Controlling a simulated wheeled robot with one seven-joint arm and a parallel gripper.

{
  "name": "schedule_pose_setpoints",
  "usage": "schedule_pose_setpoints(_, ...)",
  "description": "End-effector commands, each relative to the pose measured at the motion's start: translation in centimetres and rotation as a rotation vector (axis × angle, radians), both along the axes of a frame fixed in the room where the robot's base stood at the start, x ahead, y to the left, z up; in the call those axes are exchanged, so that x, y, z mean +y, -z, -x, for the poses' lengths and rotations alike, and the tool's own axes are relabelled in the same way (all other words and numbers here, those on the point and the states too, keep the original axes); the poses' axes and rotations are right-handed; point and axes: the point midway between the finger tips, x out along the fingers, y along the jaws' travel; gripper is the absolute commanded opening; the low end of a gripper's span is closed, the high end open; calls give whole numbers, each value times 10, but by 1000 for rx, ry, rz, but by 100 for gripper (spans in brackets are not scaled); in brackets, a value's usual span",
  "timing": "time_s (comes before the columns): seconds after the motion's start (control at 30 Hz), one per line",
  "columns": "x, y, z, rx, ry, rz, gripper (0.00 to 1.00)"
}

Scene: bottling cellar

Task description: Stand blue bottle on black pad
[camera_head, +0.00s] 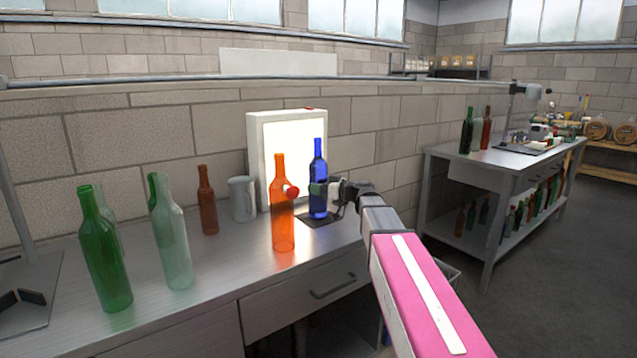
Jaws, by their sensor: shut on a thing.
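The blue bottle (318,162) is upright at the right part of the near bench, in front of a lit white panel. Its base is at the black pad (332,218); I cannot tell whether it touches the pad or hangs just above it. My gripper (319,188) reaches in from the right and is shut on the blue bottle at mid-body. The fingers hide part of the bottle. An orange bottle (282,225) stands close by, left of the pad and nearer to me.
Green (106,255), pale green (172,240) and brown (208,203) bottles and a grey jug (242,200) stand on the left of the bench (215,275). The light panel (258,150) is behind. A small red round thing (291,191) shows at the orange bottle. Another bench (455,165) stands right.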

Motion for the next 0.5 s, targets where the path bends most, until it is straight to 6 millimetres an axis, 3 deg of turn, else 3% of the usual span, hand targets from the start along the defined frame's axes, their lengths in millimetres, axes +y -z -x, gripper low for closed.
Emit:
schedule_pose_setpoints(0.27, 0, 1, 0, -1, 0, -3, 0)
schedule_pose_setpoints(0.3, 0, 1, 0, 0, 0, 0, 87)
schedule_pose_setpoints(0.33, 0, 1, 0, 0, 0, 0, 96)
schedule_pose_setpoints(0.37, 0, 1, 0, 0, 0, 0, 99)
schedule_pose_setpoints(0.5, 0, 1, 0, 0, 0, 0, 99)
